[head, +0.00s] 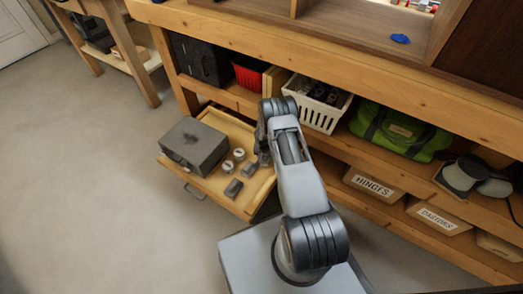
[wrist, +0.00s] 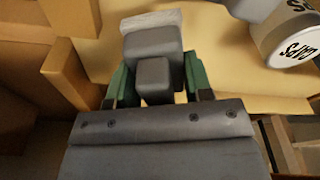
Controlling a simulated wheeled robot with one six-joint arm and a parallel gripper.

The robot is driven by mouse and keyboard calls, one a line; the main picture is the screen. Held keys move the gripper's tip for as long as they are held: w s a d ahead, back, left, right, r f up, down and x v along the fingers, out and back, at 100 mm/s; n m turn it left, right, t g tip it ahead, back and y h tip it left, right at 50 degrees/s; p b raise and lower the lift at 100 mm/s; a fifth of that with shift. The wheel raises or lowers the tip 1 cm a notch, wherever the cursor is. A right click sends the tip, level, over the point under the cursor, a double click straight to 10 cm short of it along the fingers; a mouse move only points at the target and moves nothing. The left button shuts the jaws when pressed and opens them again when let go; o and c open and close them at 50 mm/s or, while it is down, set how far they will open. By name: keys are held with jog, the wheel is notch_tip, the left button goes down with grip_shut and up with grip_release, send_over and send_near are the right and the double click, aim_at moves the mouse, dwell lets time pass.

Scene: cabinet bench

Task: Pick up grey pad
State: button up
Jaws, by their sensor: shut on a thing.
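The grey pad (wrist: 152,45) is a small block with a pale far edge. In the wrist view it sits between the green-sided fingers of my gripper (wrist: 156,72), which is shut on it. In the head view my gripper (head: 263,150) is low over the right side of the open wooden drawer (head: 243,204). My arm hides most of the fingers there. I cannot tell whether the pad still touches the drawer floor. Two other small grey blocks, a front one (head: 233,188) and a back one (head: 249,169), lie in the drawer.
A grey case (head: 194,145) fills the drawer's left side. Two round white-topped cans (head: 228,167) stand mid-drawer; one labelled CAPS (wrist: 290,38) is right of my gripper in the wrist view. A white basket (head: 320,104) and green bag (head: 401,131) sit on the shelf behind.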

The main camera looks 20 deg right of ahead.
jog(key=shift+s+a+r+b, duration=0.15)
jog(key=shift+s+r, duration=0.65)
jog(key=shift+s, duration=0.75)
jog(key=shift+s+r+b, duration=0.15)
jog(key=shift+s+r, duration=0.65)
jog(key=shift+s, duration=0.7)
jog(key=shift+s+a+r+b, duration=0.15)
jog(key=shift+s+r, duration=0.65)
jog(key=shift+s, duration=0.75)
jog(key=shift+d, duration=0.1)
